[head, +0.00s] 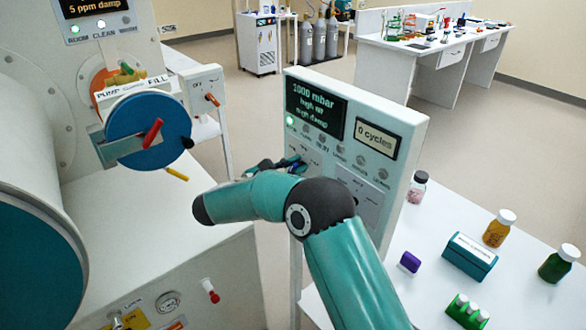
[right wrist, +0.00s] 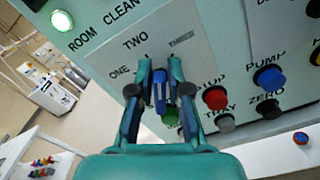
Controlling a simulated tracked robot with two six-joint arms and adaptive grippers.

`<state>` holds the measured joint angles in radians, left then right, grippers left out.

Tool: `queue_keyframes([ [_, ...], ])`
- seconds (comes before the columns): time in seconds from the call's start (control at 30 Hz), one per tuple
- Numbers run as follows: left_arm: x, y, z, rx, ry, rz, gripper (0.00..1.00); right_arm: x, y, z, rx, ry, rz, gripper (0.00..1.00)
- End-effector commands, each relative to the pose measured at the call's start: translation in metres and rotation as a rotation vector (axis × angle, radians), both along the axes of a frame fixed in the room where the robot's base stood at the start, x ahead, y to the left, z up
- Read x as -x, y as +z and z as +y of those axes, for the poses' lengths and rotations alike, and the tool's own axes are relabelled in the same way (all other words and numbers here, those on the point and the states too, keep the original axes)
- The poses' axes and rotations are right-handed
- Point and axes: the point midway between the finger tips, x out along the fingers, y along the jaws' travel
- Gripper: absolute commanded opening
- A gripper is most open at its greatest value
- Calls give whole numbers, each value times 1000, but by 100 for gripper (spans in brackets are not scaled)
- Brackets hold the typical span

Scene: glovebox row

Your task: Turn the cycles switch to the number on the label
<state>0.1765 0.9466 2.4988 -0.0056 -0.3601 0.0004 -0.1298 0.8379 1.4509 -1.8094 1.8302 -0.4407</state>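The cycles switch (right wrist: 160,88) is a blue knob with a pale line, set on a grey plate marked ONE, TWO and THREE. Its pale line points up towards TWO, as far as I can see. My right gripper (right wrist: 160,66) has its fingers on both sides of the knob, drawn close to it. I cannot tell whether they press on it. In the head view my right gripper (head: 284,166) is at the panel (head: 300,155), and my arm partly hides it. The display (head: 374,138) reads 0 cycles. I cannot read a label with a number. My left gripper is out of view.
Around the switch are a green button (right wrist: 170,116), a red button (right wrist: 215,98) and a blue PUMP button (right wrist: 267,77). A white table with bottles (head: 498,230) and a teal box (head: 469,257) is at the right. The glovebox with a blue round door (head: 135,120) is at the left.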

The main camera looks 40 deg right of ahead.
Motion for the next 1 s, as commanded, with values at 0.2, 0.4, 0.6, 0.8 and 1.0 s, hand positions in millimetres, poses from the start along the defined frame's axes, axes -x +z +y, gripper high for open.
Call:
queue_keyframes([
  [0.2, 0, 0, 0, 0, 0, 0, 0, 0, 0, 0, 0, 0, 0, 38],
  [0.4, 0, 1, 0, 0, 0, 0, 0, 0, 0, 1, 1, 0, 0, 38],
  [0.6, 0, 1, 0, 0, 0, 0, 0, 0, 0, 19, 1, 4, 0, 38],
  [0.8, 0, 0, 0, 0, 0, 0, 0, 3, -1, 58, 1, 5, 1, 38],
  [1.0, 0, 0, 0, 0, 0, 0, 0, 6, -1, 95, 2, 4, 0, 38],
])
